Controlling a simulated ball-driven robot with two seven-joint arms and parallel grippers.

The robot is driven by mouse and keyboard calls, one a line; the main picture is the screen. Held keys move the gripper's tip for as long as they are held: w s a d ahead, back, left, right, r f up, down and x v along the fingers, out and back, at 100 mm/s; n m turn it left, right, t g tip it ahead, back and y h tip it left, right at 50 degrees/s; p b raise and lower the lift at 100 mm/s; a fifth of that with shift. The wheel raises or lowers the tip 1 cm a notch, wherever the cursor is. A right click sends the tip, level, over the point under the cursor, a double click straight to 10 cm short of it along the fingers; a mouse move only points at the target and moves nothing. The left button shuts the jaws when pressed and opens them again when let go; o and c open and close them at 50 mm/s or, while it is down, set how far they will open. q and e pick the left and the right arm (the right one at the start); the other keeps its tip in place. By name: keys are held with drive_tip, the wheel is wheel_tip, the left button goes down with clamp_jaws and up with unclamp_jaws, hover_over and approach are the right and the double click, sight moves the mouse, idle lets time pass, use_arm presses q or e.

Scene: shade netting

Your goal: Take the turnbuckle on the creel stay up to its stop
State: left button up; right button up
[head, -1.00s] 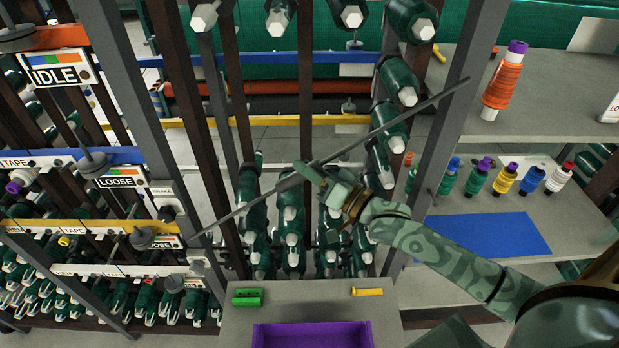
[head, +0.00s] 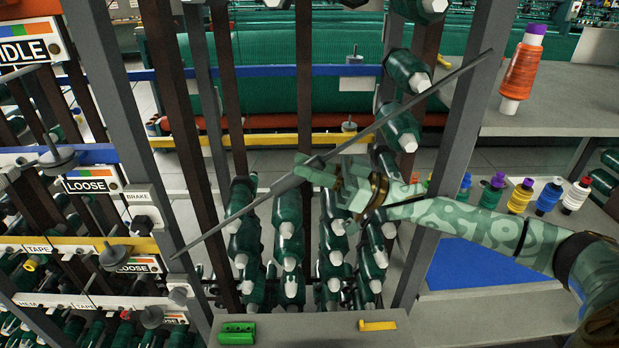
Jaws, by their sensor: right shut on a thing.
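The creel stay (head: 428,93) is a thin grey rod. It runs diagonally across the frame opening, from low left to high right. The turnbuckle (head: 287,184) is a thicker dark grey body near the middle of the stay. My right gripper (head: 308,172), patterned green, reaches in from the right and is shut on the turnbuckle. Its fingers hide part of the turnbuckle, so its thread and stop cannot be made out. My left gripper is not in view.
Grey uprights (head: 455,165) stand either side of the stay, with green bobbins (head: 287,225) behind and below. A green block (head: 237,333) and yellow piece (head: 377,325) lie on the front ledge (head: 305,331).

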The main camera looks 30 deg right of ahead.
drive_tip(key=shift+n+g, duration=0.3)
drive_tip(key=shift+n, duration=0.1)
drive_tip(key=o, duration=1)
drive_tip(key=shift+y, duration=0.3)
drive_tip(key=shift+r, duration=0.15)
wheel_tip(320, 180, up, 2)
drive_tip(key=shift+r, duration=0.2)
drive_tip(key=s+a+r+p, duration=0.1)
drive_tip(key=s+a+r, duration=0.1)
drive_tip(key=s+r, duration=0.1)
drive_tip(key=s+a+r, duration=0.2)
drive_tip(key=s+r, duration=0.2)
drive_tip(key=s, duration=0.1)
drive_tip(key=s+a+r+p, duration=0.1)
drive_tip(key=s+a+r, duration=0.1)
drive_tip(key=s+r, duration=0.1)
drive_tip(key=shift+s+a+r+p, duration=0.15)
drive_tip(key=shift+s+p, duration=0.2)
drive_tip(key=shift+s, duration=0.4)
